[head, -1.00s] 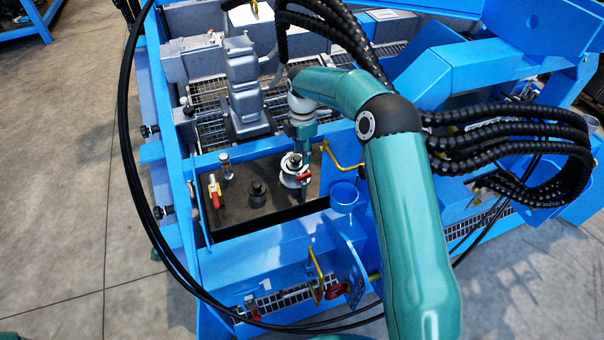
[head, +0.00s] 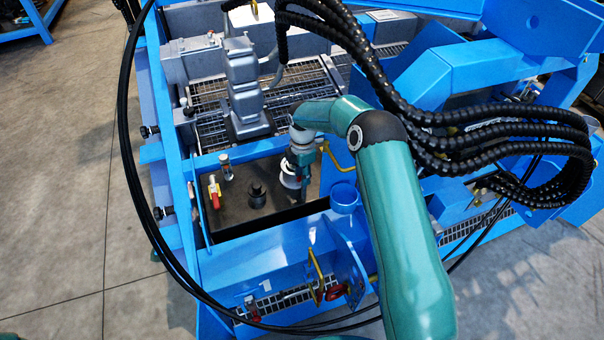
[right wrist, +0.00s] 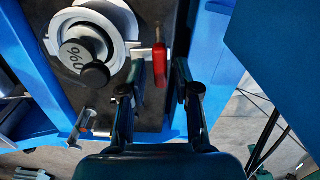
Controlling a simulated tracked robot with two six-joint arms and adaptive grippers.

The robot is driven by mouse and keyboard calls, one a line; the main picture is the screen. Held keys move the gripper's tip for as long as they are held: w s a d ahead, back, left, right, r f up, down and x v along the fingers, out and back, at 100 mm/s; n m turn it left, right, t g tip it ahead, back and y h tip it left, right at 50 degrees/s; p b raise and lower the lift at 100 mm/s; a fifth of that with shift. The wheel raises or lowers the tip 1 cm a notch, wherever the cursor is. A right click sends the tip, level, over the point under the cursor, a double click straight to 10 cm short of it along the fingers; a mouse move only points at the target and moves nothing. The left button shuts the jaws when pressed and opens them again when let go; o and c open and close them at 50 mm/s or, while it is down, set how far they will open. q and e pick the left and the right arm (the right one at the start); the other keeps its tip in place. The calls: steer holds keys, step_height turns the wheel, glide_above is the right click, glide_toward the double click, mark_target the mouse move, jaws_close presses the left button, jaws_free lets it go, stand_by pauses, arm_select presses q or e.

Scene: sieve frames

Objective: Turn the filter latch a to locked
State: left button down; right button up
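A red handle (right wrist: 160,66), which I take to be the filter latch a, stands beside a round white fitting (right wrist: 128,22) in the right wrist view. The fitting has a grey knob (right wrist: 84,52) with printed characters. My right gripper (right wrist: 164,88) is open, its two fingers on either side of the red handle; contact is not clear. In the head view my right gripper (head: 303,180) points down at the dark panel and partly covers the white fitting (head: 290,178). The handle is mostly hidden there. My left gripper is not in view.
On the dark panel (head: 232,216) stand a black knob (head: 256,194) and a red-handled valve (head: 214,191). Blue frame beams (head: 265,262) surround the panel. A yellow bent handle (head: 340,160) and a blue cup (head: 345,197) are close on the right.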

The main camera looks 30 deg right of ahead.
jaws_close()
steer(key=shift+m+b, duration=0.35)
steer(key=shift+m, duration=0.35)
steer(key=shift+o, duration=1.6)
jaws_free()
step_height(320, 180, up, 12)
steer(key=shift+w, duration=0.1)
